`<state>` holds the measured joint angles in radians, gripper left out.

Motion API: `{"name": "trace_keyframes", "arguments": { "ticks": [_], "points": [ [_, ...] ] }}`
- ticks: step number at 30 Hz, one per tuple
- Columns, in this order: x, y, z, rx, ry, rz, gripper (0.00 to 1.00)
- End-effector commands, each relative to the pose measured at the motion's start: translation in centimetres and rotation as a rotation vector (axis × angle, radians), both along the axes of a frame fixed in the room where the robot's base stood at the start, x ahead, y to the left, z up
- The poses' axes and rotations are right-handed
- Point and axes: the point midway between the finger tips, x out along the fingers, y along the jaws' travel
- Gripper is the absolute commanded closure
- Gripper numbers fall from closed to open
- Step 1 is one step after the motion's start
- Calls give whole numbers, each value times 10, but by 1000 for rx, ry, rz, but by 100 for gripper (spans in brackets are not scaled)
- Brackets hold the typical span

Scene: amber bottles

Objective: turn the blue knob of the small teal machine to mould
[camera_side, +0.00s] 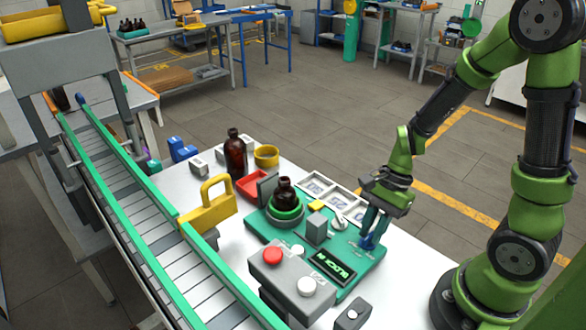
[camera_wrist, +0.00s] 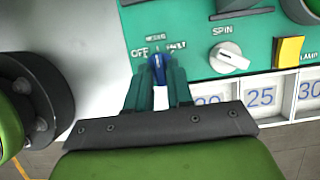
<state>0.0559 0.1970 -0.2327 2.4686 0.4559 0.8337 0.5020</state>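The small teal machine (camera_side: 262,229) stands on the white table, with a bottle in its round green holder. Its blue knob (camera_wrist: 157,68) shows in the wrist view between the word OFF on its left and a partly hidden word on its right. The knob points roughly up, at another small label that is too blurred to read. My gripper (camera_wrist: 158,73) has one finger on each side of the knob and looks closed on it. In the side view my gripper (camera_side: 370,241) reaches down to the knob, which the fingers mostly hide.
A white SPIN knob (camera_wrist: 229,57) and a yellow lamp button (camera_wrist: 289,51) sit right of the blue knob. Numbered white trays (camera_wrist: 262,96) line the machine's edge. A grey box with a red button (camera_side: 272,257) and a conveyor (camera_side: 165,255) stand nearby.

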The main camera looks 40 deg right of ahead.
Motion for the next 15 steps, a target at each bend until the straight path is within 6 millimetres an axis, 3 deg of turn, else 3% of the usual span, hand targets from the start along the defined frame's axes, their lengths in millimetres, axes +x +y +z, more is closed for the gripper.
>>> {"name": "trace_keyframes", "arguments": {
  "ticks": [3, 15],
  "points": [
    [0, 0, 0, 0, 0, 1, 62],
    [1, -3, 8, 0, -4, 3, 62]
  ]
}}
